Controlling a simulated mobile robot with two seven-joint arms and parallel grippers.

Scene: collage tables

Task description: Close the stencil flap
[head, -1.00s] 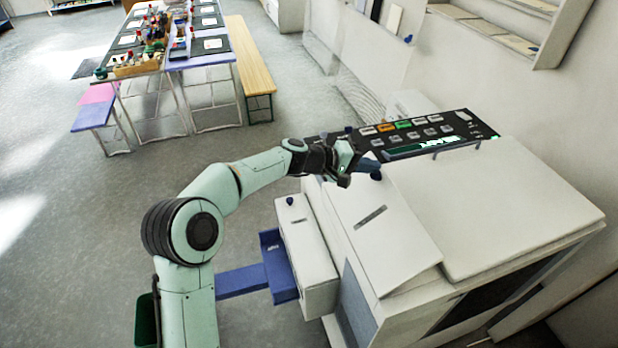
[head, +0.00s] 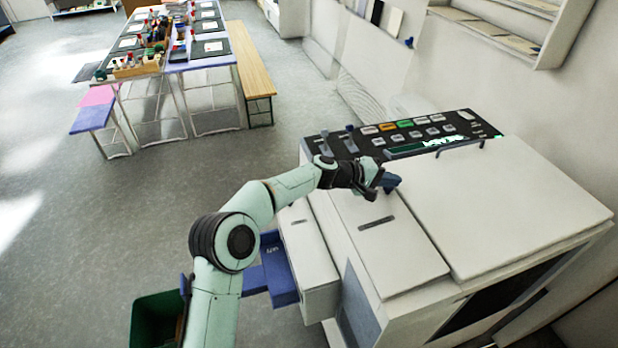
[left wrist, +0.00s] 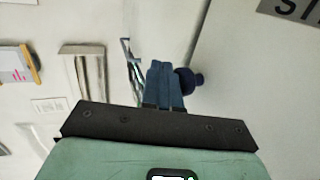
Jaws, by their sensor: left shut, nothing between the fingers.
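The stencil flap (head: 400,250) is a pale panel with a dark label, on top of the white machine to the left of the large lid. It lies about flat, nearly level with the top around it; a small remaining gap cannot be told. My left gripper (head: 389,183) is shut and empty at the flap's far end. In the left wrist view its blue fingers (left wrist: 163,85) are together beside a dark blue knob (left wrist: 190,81), at the edge of the flap (left wrist: 265,75), which bears large letters. Whether they touch is unclear. My right gripper is out of view.
The large lid (head: 510,210) with a dark handle lies right of the flap. A black control panel (head: 420,132) with buttons and levers is behind. A blue tray (head: 278,275) sticks out at the left. A craft table and wooden bench (head: 250,65) stand far off.

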